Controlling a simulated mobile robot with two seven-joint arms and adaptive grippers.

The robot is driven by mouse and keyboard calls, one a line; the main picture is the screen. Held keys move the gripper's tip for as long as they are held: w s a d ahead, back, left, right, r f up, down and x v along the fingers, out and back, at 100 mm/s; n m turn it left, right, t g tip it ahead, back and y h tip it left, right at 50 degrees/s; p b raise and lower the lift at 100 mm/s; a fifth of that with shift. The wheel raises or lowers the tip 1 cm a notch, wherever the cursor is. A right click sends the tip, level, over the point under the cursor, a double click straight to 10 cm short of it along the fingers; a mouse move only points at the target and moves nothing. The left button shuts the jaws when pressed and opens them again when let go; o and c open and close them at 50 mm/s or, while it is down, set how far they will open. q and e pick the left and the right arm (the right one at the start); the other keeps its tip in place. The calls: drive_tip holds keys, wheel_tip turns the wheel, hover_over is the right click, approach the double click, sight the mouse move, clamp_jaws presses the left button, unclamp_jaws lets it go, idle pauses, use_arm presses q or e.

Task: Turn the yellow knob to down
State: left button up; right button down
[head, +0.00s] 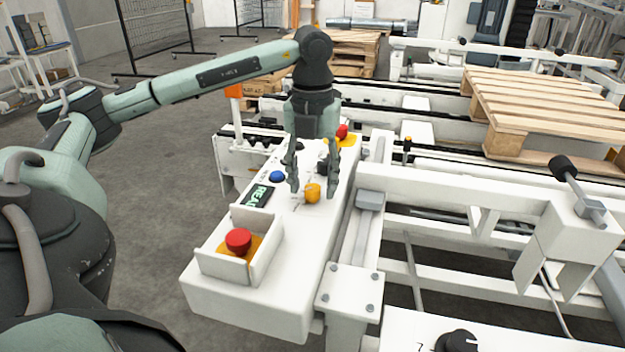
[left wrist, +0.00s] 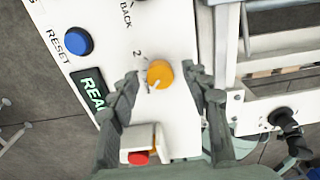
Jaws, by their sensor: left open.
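The yellow knob (head: 312,193) sits on the top face of a long white control panel (head: 225,287). In the left wrist view the knob (left wrist: 160,72) shows a pale pointer mark towards its lower left, with a printed "2" to its upper left. My left gripper (head: 314,187) points down over the panel with its fingers open. In the left wrist view its fingers (left wrist: 159,74) stand on either side of the knob, with visible gaps. I cannot tell their exact height over the panel. My right gripper is not in view.
Near the knob are a blue RESET button (left wrist: 78,41), a green-lettered display (head: 257,196) and a red button (head: 238,239) inside a white guard. Another red button (head: 342,131) is at the panel's far end. White conveyor rails (head: 440,190) run along the right.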

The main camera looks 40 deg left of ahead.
sight(312, 187)
use_arm(q)
wheel_tip(312, 187, up, 12)
idle(0.7)
idle(0.6)
